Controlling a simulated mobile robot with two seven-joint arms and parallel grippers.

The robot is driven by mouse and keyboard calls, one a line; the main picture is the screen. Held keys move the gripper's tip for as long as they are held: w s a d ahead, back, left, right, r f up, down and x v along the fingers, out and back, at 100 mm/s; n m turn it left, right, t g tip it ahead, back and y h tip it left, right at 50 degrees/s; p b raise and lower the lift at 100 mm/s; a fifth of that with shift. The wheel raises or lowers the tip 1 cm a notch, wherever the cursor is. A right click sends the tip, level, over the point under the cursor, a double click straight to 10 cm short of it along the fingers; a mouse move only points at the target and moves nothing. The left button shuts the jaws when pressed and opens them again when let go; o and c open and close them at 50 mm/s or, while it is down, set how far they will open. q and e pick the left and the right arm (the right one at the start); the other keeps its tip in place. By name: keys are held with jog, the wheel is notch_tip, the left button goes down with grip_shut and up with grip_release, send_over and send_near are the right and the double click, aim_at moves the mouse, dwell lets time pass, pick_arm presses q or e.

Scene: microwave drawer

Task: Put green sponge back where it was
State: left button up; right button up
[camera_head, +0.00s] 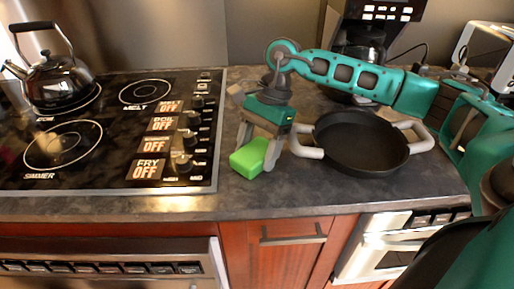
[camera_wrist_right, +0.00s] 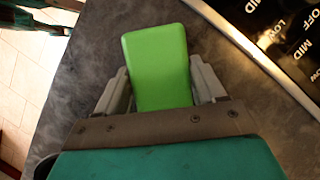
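The green sponge (camera_head: 250,158) is at the counter's front, just right of the stove. It is between the fingers of my right gripper (camera_head: 258,148), which points down. In the right wrist view the sponge (camera_wrist_right: 158,65) fills the gap between the two grey fingers (camera_wrist_right: 160,88), with a finger against each side. The gripper looks shut on it. The sponge is on the counter or just above it; I cannot tell which. My left gripper is not in view.
A black pan (camera_head: 360,145) with light handles stands close right of the gripper. The stove (camera_head: 110,135) with knobs is on the left, with a kettle (camera_head: 55,78) at its back. A coffee maker (camera_head: 365,40) stands behind. The counter's front edge is near.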

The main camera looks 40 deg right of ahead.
jog(key=o, duration=0.4)
jog(key=shift+r, duration=0.1)
jog(key=shift+r+p, duration=0.2)
jog(key=shift+p, duration=0.1)
jog(key=v, duration=1.1)
jog(key=shift+d+r, duration=0.2)
jog(key=shift+r, duration=0.15)
jog(key=shift+f, duration=0.1)
